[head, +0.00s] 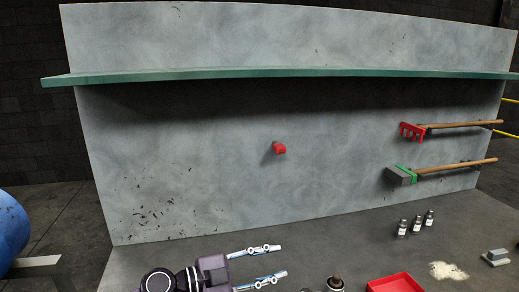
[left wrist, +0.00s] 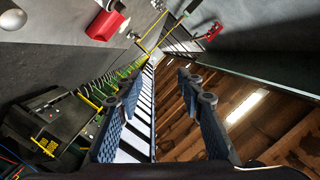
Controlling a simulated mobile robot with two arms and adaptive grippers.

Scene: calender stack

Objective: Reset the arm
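My left gripper (head: 284,260) is at the bottom of the head view, its two parallel fingers pointing right. It is open, with a clear gap between the fingers. In the left wrist view its fingers (left wrist: 160,90) are also spread, with nothing held between them. The gripper is in front of the grey wall panel (head: 200,140), low and close to the grey surface. My right gripper is not in view.
A red fitting (head: 279,148) is on the panel under a green ledge (head: 300,72). A red rake (head: 412,131) and a green-grey brush (head: 402,175) hang right. Small bottles (head: 415,225), a red tray (head: 397,284) and pale powder (head: 448,271) are lower right. A blue drum (head: 10,228) stands left.

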